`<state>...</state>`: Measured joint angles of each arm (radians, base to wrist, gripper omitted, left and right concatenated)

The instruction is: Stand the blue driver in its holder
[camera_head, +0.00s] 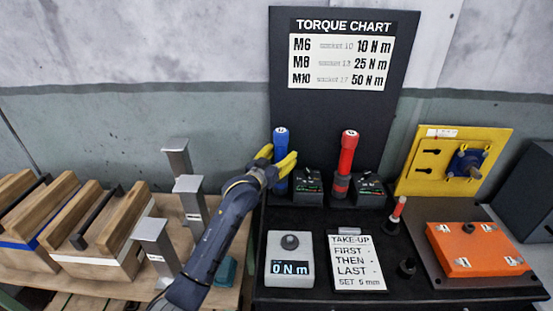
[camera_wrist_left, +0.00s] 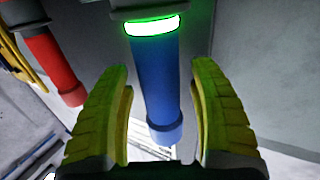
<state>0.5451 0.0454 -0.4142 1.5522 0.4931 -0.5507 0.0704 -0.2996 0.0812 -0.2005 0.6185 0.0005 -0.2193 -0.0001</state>
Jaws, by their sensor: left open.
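The blue driver (camera_head: 282,150) stands upright at the back of the black bench, left of the red driver (camera_head: 346,158). My left gripper (camera_head: 283,165) has its yellow fingers around the blue driver. In the left wrist view the blue driver (camera_wrist_left: 155,85) lies between the two open fingers (camera_wrist_left: 165,110), with gaps on both sides. A green glowing ring (camera_wrist_left: 152,25) shows at one end of it. The driver's holder is largely hidden by my gripper and I cannot tell how the driver is seated. My right gripper is not in view.
A digital readout box (camera_head: 290,262) and a take-up card (camera_head: 356,264) stand in front. Small dark units (camera_head: 307,183) sit beside the drivers. Grey metal posts (camera_head: 190,205) and wooden blocks (camera_head: 108,235) are left. An orange box (camera_head: 477,249) is right.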

